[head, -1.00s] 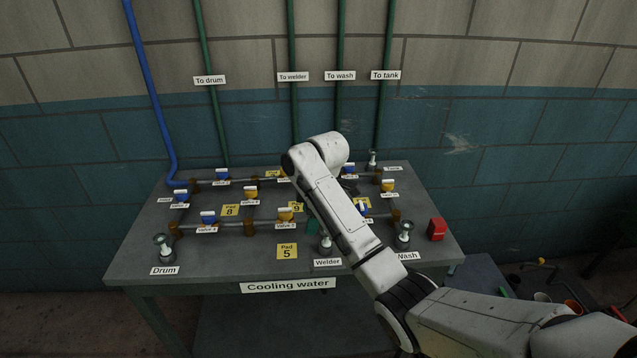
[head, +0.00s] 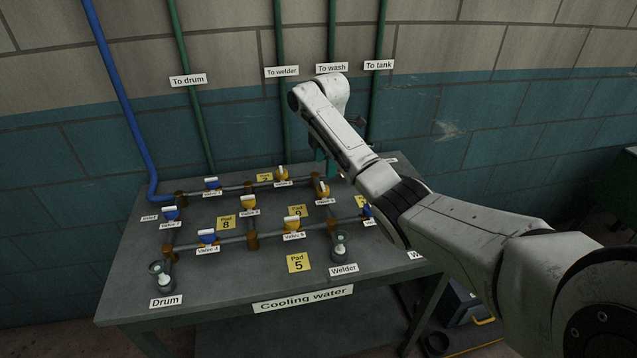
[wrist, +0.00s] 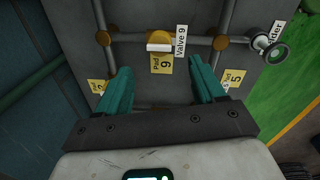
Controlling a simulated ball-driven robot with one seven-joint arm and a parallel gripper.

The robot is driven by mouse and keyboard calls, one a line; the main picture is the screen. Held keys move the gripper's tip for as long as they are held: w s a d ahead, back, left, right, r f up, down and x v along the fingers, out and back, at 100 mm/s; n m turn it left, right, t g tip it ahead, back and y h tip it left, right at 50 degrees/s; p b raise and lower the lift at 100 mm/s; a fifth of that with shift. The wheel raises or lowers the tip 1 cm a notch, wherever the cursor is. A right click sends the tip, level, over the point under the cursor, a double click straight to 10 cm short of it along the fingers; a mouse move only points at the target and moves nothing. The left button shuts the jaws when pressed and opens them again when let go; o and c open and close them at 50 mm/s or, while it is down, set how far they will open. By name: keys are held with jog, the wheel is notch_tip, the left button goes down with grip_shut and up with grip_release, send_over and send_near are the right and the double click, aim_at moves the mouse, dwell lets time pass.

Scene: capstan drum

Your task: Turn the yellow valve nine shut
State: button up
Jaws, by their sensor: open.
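The yellow valve nine (wrist: 161,37) is near the top centre of the wrist view, with a white handle bar lying roughly along its pipe and a "Valve 9" label beside it. My arm hides part of the gripper in the head view.
The Welder outlet (head: 340,246) stands at the front. Green pipes (head: 281,100) climb the wall behind.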

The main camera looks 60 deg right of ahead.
aim_at(323, 186)
jog(key=f, duration=0.9)
jog(key=shift+w+d+p, duration=0.15)
jog(key=shift+w+p, duration=0.15)
jog(key=shift+w, duration=0.05)
jog(key=c, duration=1)
